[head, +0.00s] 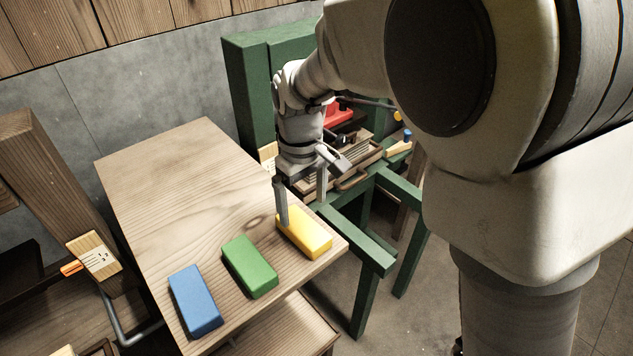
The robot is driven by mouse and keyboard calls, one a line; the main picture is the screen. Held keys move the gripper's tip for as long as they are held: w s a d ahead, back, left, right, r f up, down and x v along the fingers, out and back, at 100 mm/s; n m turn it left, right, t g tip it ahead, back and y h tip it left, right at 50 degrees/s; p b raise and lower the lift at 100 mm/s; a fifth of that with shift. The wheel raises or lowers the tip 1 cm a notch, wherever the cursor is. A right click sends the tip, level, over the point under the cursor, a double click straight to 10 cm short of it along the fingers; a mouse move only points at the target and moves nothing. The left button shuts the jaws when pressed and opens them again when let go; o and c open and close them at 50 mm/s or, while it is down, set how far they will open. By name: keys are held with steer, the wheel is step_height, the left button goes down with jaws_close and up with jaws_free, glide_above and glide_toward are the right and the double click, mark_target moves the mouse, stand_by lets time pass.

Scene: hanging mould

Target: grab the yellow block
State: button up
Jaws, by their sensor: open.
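The yellow block (308,236) lies on the wooden table (165,180) near its right edge. My gripper (302,212) is open, with its fingers pointing down. One finger is in front of the left end of the yellow block in the picture and hides a little of it. The other finger shows behind and to the right, past the block's far side. I cannot tell whether either finger touches the block.
A green block (250,266) and a blue block (195,301) lie left of the yellow one. A green frame (358,240) stands right of the table, with a wooden tray (352,180) and a red object (338,115). The table's far half is clear.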

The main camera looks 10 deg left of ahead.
mark_target(303, 225)
steer(key=f, duration=0.6)
steer(key=shift+s+f+b, duration=0.25)
steer(key=shift+f+b, duration=0.1)
steer(key=shift+b, duration=0.05)
steer(key=shift+r, duration=0.1)
steer(key=c, duration=1.5)
